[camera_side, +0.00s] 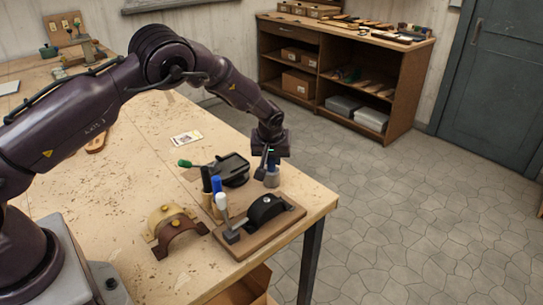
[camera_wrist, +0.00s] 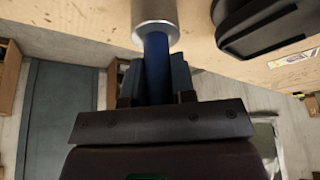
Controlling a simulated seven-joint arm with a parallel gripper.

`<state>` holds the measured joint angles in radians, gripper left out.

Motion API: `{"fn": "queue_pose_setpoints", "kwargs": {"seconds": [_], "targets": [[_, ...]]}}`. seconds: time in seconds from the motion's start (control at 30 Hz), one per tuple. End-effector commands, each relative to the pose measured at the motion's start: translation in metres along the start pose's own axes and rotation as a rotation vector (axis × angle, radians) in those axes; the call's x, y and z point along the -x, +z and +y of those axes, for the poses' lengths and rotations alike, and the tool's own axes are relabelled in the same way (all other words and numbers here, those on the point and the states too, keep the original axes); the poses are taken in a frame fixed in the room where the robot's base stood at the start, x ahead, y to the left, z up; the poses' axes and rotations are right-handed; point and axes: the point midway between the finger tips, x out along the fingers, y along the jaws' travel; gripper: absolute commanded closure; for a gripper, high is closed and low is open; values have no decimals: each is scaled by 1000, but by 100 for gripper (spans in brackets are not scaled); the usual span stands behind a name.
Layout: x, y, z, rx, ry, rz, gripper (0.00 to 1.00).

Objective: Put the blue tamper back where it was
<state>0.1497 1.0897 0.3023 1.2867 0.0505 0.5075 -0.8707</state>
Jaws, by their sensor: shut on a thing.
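The blue tamper has a blue handle and a silver-grey head. In the side view its head (camera_side: 272,179) hangs below my gripper (camera_side: 268,157), near the table's right edge. In the wrist view the blue handle of the tamper (camera_wrist: 156,62) stands between the two fingers of my gripper (camera_wrist: 155,80), which is shut on it. The silver head is at the top of that view, toward the tabletop. I cannot tell whether the head touches the table.
A black lidded object (camera_side: 232,170) is just left of the tamper. A wooden board (camera_side: 287,220) with a black curved tool is nearer. The table's back-left has free room.

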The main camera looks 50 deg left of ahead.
Motion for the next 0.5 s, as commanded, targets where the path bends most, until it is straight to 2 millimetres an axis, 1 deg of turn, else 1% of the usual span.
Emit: {"fn": "queue_pose_setpoints", "kwargs": {"seconds": [0.03,0.07,0.1,0.13,0.37,0.5], "targets": [[-1,0,0,0,0,0,71],[-1,0,0,0,0,0,65],[-1,0,0,0,0,0,55],[-1,0,0,0,0,0,50],[0,0,0,0,0,0,50],[7,-1,1,0,1,1,50]]}}
